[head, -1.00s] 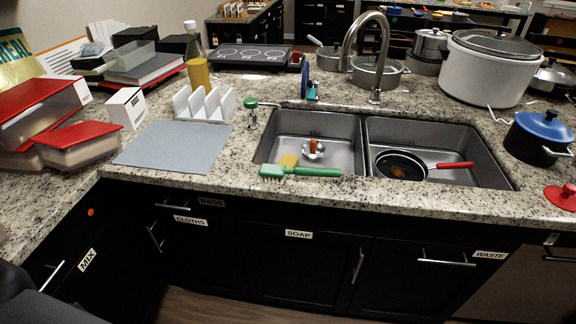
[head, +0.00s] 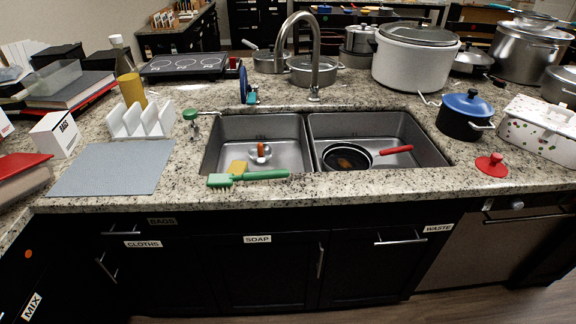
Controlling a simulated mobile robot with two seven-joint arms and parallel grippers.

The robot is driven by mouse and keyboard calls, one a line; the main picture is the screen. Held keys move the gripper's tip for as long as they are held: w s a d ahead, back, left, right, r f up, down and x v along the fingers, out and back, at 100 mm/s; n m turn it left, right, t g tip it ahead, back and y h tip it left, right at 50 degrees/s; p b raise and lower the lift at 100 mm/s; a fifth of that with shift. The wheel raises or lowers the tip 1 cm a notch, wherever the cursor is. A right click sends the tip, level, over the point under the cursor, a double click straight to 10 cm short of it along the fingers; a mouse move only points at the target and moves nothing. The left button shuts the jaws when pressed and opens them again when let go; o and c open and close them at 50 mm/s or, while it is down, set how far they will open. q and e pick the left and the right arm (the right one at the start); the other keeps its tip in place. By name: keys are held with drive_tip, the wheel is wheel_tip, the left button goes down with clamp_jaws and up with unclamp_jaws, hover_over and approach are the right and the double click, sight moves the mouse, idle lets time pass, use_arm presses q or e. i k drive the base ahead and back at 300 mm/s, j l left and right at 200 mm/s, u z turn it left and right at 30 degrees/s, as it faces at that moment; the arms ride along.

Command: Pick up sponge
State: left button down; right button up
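A small yellow block that looks like the sponge (head: 238,167) sits at the front left corner of the sink's left basin (head: 282,128). A green-handled brush (head: 250,177) lies on the counter's front strip just in front of it and hides its lower part. I cannot tell whether the two touch. Neither of my grippers shows in the head view.
A pan (head: 348,157) with a red handle lies in the right basin. A tall faucet (head: 315,60) rises behind the sink. A grey mat (head: 112,167) and white rack (head: 140,118) are left. A blue-lidded pot (head: 465,115) and red lid (head: 492,164) are right.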

sight(236, 167)
drive_tip(key=i+l, duration=0.2)
drive_tip(key=l, duration=0.15)
drive_tip(key=i+l+u, duration=0.15)
drive_tip(key=i+l, duration=0.2)
drive_tip(key=l, duration=0.35)
drive_tip(key=i+l+u, duration=0.15)
drive_tip(key=l, duration=0.2)
